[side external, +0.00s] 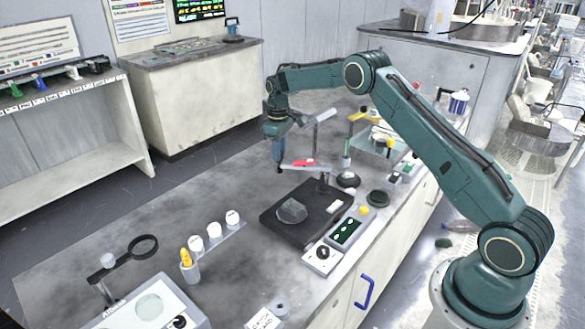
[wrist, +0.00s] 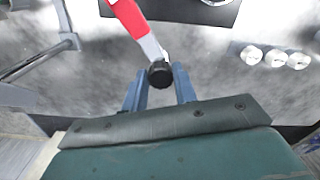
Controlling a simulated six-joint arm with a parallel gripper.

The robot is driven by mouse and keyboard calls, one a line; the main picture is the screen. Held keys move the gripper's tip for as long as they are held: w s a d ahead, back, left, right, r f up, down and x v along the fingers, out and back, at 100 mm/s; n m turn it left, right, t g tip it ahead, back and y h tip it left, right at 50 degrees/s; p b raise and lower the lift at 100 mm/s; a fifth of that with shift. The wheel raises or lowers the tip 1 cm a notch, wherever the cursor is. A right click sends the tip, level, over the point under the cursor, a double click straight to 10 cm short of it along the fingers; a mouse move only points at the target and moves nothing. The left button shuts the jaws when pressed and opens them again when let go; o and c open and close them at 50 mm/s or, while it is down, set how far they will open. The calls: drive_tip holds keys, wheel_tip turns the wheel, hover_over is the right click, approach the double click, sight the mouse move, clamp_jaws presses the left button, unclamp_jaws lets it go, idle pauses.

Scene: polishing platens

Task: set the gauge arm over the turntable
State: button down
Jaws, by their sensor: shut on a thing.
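The gauge arm (side external: 303,163) is a slim grey bar with a red section, joined to a short post on the far edge of a dark square unit. In the wrist view the gauge arm (wrist: 130,20) ends in a black knob (wrist: 160,74). My gripper (side external: 279,168) is shut on this knob, which sits between its two blue fingers in the wrist view (wrist: 160,88). The gauge arm points left, beyond the unit's far edge, not over the lump.
Several white-capped jars (side external: 214,231) stand left of the unit. A control box (side external: 322,258) and a green panel (side external: 345,232) lie at its front right. A grey stand (side external: 318,128) rises behind the gripper. The bench's left part is mostly bare.

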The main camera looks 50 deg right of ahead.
drive_tip(key=shift+s+a+n, duration=0.35)
drive_tip(key=shift+a+n, duration=0.15)
drive_tip(key=s+a+n, duration=0.5)
drive_tip(key=s+n, duration=0.5)
drive_tip(key=s, duration=0.1)
drive_tip(key=shift+s+a+n, duration=0.25)
drive_tip(key=shift+a+n, duration=0.05)
drive_tip(key=shift+n, duration=0.1)
drive_tip(key=c, duration=1.1)
unclamp_jaws()
drive_tip(key=shift+r, duration=0.15)
